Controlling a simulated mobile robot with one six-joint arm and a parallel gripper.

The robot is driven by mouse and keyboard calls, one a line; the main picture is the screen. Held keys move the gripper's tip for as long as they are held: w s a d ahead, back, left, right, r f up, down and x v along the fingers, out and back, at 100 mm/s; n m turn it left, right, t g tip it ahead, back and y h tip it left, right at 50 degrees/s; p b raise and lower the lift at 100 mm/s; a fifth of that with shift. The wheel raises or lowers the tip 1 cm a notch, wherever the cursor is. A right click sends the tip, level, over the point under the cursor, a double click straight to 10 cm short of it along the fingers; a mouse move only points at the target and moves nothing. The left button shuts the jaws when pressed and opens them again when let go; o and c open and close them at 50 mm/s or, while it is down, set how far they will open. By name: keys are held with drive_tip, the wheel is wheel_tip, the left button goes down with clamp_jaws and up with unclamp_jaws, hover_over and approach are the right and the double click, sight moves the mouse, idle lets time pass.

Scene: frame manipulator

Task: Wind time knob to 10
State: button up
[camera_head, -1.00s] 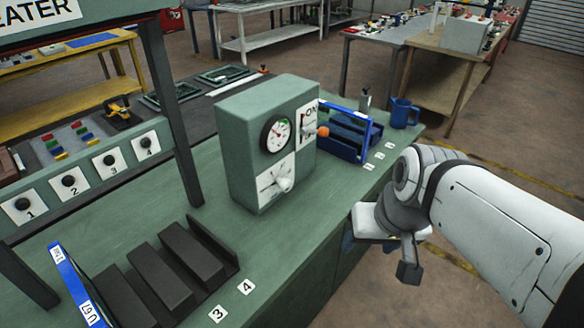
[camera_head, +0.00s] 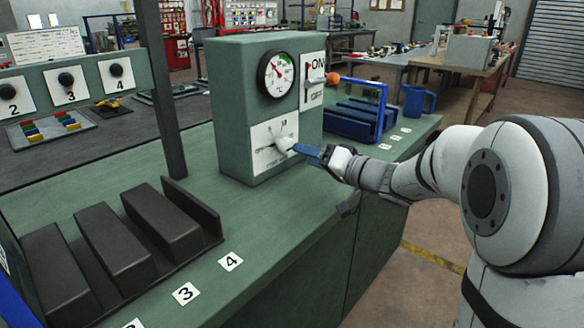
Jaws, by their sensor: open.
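The time knob (camera_head: 284,144) is a white pointer-shaped knob on a white dial plate (camera_head: 262,134) low on the front of a green box (camera_head: 232,104). A mark that looks like 10 shows at the top of the plate; the other marks are too small to read. My gripper (camera_head: 302,150) has blue fingers and is open. Its fingertips are at the right side of the knob, close to it or touching; I cannot tell which. The fingers hide part of the knob's right side.
A dark post (camera_head: 160,90) rises left of the box.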

sight(289, 155)
drive_tip(key=shift+w+d+f, duration=0.2)
drive_tip(key=shift+w+f, duration=0.15)
drive_tip(key=shift+w, duration=0.15)
drive_tip(key=shift+w+a+t, duration=0.15)
drive_tip(key=shift+w+t, duration=0.1)
drive_tip(key=shift+t, duration=0.05)
drive_tip(key=x, duration=0.7)
drive_tip(key=shift+a+r, duration=0.1)
drive_tip(key=c, duration=0.9)
drive_tip(key=shift+w+d, duration=0.1)
drive_tip(key=shift+d, duration=0.2)
drive_tip(key=shift+c, duration=0.5)
drive_tip(key=shift+a, duration=0.2)
drive_tip(key=shift+m+b, duration=0.3)
